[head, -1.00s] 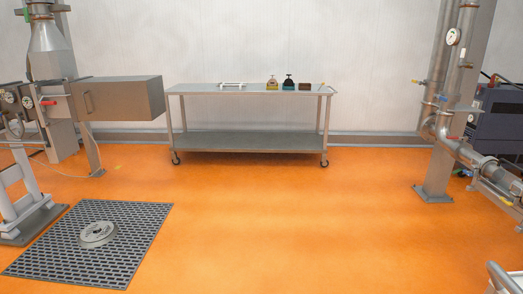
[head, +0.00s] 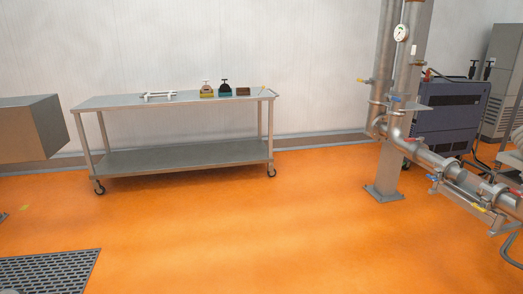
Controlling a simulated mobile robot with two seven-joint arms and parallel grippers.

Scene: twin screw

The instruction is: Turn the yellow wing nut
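Neither gripper shows in the head view. I cannot single out a yellow wing nut for certain at this distance. Small yellow parts show in several places. A small thin yellow piece (head: 263,89) lies near the cart's right end. Their exact shapes are too small to tell.
Also on the cart are a teal-based device (head: 225,91), a brown box (head: 243,92) and a white frame (head: 158,96). A pipe stand (head: 383,192) and a dark blue machine (head: 450,110) are at right. A floor grate (head: 45,275) lies lower left. The orange floor between is clear.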

